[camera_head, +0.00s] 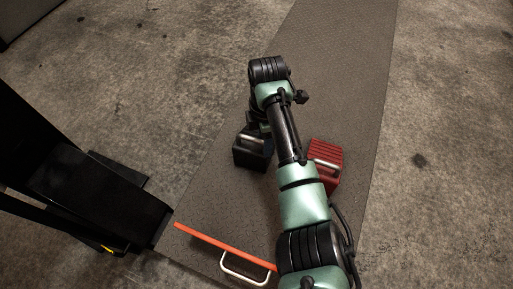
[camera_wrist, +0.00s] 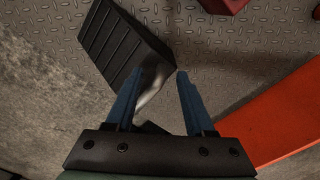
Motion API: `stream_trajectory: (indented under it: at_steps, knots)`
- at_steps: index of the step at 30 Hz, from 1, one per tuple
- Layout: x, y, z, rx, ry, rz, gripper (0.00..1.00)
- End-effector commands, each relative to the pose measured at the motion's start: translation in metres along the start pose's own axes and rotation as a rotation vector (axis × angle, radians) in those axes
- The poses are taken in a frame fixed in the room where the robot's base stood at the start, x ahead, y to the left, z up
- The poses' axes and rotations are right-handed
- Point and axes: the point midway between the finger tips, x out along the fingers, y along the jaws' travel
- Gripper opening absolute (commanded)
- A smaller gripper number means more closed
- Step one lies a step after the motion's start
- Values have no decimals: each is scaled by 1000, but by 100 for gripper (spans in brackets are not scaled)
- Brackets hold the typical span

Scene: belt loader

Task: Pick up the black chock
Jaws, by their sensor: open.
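The black chock (camera_head: 252,152) sits on the grey ramp, left of my arm in the head view, with a light metal handle on it. In the wrist view the black chock (camera_wrist: 121,42) lies at the upper left, its ribbed face showing. My gripper (camera_wrist: 161,75) is open, with its two blue fingers apart. The left fingertip overlaps the chock's lower right edge in the picture, and part of the pale handle (camera_wrist: 152,95) shows between the fingers. I cannot tell whether anything touches. In the head view my arm hides part of the gripper.
A red chock (camera_head: 326,165) with a handle stands on the ramp (camera_head: 345,60) right of my arm. An orange bar (camera_head: 222,245) with a white handle (camera_head: 245,271) crosses the near end. A black structure (camera_head: 90,195) stands at the left. The ramp's far part is clear.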

Motion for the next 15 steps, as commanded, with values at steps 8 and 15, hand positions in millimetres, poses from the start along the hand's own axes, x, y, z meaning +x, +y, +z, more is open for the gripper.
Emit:
stream_trajectory:
  at_steps: [8,15]
  knots:
    - [14,-1,0,1,0,-1,54]
    - [14,-1,0,1,0,-1,29]
